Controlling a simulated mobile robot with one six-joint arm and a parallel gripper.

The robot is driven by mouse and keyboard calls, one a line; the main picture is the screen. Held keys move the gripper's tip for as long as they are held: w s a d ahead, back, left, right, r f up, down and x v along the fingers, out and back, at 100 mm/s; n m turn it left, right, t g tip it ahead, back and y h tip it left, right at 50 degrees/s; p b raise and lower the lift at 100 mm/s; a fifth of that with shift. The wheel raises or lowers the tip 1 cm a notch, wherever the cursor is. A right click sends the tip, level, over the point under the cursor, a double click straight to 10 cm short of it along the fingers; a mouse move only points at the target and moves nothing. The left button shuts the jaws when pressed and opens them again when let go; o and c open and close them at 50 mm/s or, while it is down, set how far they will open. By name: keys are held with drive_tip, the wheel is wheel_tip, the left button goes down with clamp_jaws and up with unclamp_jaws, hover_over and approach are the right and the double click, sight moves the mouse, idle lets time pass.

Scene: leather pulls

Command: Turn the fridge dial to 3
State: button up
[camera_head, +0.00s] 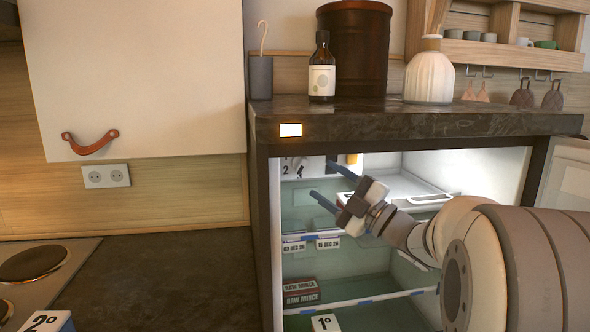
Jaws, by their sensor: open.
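The fridge (263,235) stands open under the dark counter, its inside lit. A pale dial panel (309,166) is at the upper left of the inside, with a dark "2" and other dark marks on it. The dial's exact setting is too small to read, and my gripper's upper finger overlaps the panel's right part. My gripper (320,179) is inside the fridge opening, open and empty, its two blue fingers pointing left toward the panel. I cannot tell whether a fingertip touches the dial.
Fridge shelves hold date labels (327,243), a "RAW MINCE" pack (301,292) and a "1°" card (325,323). The fridge door (568,180) is open at right. A bottle (321,70) and vase (429,76) stand on the counter above. A hob (35,265) is at left.

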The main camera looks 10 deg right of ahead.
sight(305, 167)
drive_tip(key=p+x, duration=0.1)
drive_tip(key=x, duration=0.5)
drive_tip(key=shift+w+a+r, duration=0.15)
drive_tip(key=shift+a, duration=0.05)
drive_tip(key=c, duration=0.9)
drive_tip(key=shift+r+n+g+h+b, duration=0.1)
drive_tip(key=shift+n+g+h+b, duration=0.3)
drive_tip(key=shift+n+g, duration=0.9)
drive_tip(key=shift+c, duration=0.2)
drive_tip(key=o, duration=0.9)
drive_tip(key=shift+o, duration=0.2)
drive_tip(key=shift+d, duration=0.1)
